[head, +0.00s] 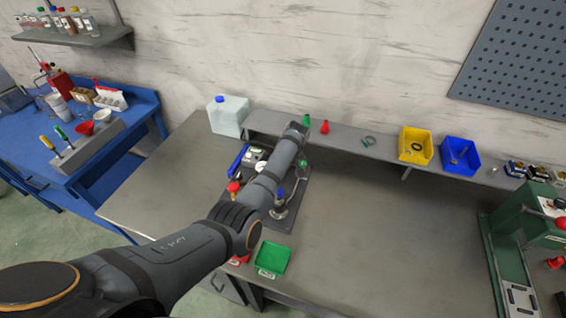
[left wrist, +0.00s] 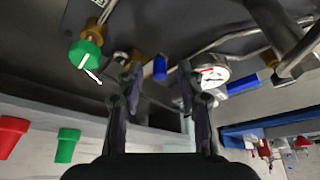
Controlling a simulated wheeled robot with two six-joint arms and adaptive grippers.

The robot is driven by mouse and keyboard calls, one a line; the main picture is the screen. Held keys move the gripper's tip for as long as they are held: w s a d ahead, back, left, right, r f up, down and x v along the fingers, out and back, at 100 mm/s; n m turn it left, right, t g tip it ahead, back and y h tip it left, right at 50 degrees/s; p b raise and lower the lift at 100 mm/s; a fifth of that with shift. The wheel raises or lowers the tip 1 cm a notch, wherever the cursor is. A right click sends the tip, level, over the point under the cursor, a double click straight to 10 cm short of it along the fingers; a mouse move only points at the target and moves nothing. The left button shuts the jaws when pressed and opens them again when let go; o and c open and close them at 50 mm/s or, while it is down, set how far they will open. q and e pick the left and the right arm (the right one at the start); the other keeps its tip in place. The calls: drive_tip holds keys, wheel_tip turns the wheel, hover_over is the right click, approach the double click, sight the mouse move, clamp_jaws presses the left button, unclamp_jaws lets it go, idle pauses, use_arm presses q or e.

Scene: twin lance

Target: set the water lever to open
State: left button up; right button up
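A dark panel (head: 300,208) with pipes and valves stands on the bench. A small blue piece (head: 281,192), which may be the water lever, shows beside my arm. In the left wrist view, a blue piece (left wrist: 160,67) shows beyond the gap between the fingertips; its setting is unclear. My left gripper (left wrist: 158,78) is open, with its fingers apart and nothing visibly held. In the head view my forearm hides it and part of the panel. A green knob with a white pointer (left wrist: 86,56) and a round gauge (left wrist: 212,75) flank the gripper. My right gripper is not in view.
A red knob (head: 233,187) stands left of my arm. A green bin (head: 272,258) sits at the front edge. Behind are a shelf (head: 350,143), a yellow bin (head: 414,145), a blue bin (head: 459,154) and a water jug (head: 228,116). The bench's right-centre is clear.

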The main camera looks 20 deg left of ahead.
use_arm(q)
drive_tip(key=shift+c, duration=0.8)
clamp_jaws()
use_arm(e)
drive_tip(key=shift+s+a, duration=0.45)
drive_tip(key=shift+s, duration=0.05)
